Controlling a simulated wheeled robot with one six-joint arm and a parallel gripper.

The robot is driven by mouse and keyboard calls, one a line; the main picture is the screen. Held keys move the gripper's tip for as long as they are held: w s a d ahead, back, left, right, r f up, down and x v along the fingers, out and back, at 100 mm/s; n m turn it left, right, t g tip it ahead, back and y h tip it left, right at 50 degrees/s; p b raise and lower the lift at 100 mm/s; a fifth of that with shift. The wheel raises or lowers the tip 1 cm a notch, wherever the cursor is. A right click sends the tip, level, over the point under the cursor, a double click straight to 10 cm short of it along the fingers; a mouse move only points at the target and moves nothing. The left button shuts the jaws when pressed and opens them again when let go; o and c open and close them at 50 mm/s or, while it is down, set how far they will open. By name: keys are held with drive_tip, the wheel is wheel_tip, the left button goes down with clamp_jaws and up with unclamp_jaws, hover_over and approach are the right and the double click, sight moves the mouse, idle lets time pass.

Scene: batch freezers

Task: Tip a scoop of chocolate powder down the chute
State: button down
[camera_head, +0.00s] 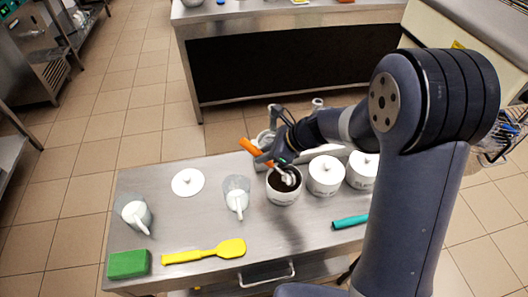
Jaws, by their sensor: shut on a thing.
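My gripper (272,157) is shut on the orange handle of a scoop (258,152). It is just above and to the left of an open white canister (284,199). The canister holds dark brown chocolate powder (281,181). The pale end below my gripper reaches into the canister's mouth, over or in the powder. I cannot tell how much powder it carries. A white lid with a knob (187,182) lies on the steel table to the left. I cannot make out the chute in this view.
Two lidded white canisters (326,176) (361,171) stand right of the open one. A cream machine (465,25) is at upper right.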

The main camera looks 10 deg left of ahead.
sight(255, 148)
drive_tip(key=shift+f, duration=0.55)
drive_tip(key=shift+d+r, duration=0.2)
drive_tip(key=shift+d, duration=1.1)
drive_tip(key=shift+s+a, duration=0.1)
drive_tip(key=a+f+h+p, duration=0.1)
drive_tip(key=p, duration=0.3)
drive_tip(key=shift+a+f+h+p, duration=0.1)
drive_tip(key=shift+h+p, duration=0.2)
drive_tip(key=shift+h, duration=0.1)
drive_tip(key=h+p, duration=0.1)
drive_tip(key=p, duration=0.2)
drive_tip(key=shift+a+f, duration=0.3)
drive_tip(key=shift+a, duration=0.05)
drive_tip(key=shift+a+r+p, duration=0.15)
drive_tip(key=shift+r+p, duration=0.7)
drive_tip(key=shift+r, duration=0.2)
drive_tip(key=shift+a+r, duration=0.2)
drive_tip(key=shift+r, duration=0.8)
drive_tip(key=shift+a+r+h, duration=0.1)
drive_tip(key=shift+a+h, duration=0.65)
drive_tip(key=shift+h, duration=0.15)
drive_tip(key=shift+w+a+r+h, duration=0.1)
drive_tip(key=shift+a+h, duration=0.2)
drive_tip(key=shift+h, duration=0.25)
drive_tip(key=shift+w+a+h, duration=0.1)
drive_tip(key=shift+a+h, duration=0.2)
drive_tip(key=shift+h, duration=0.25)
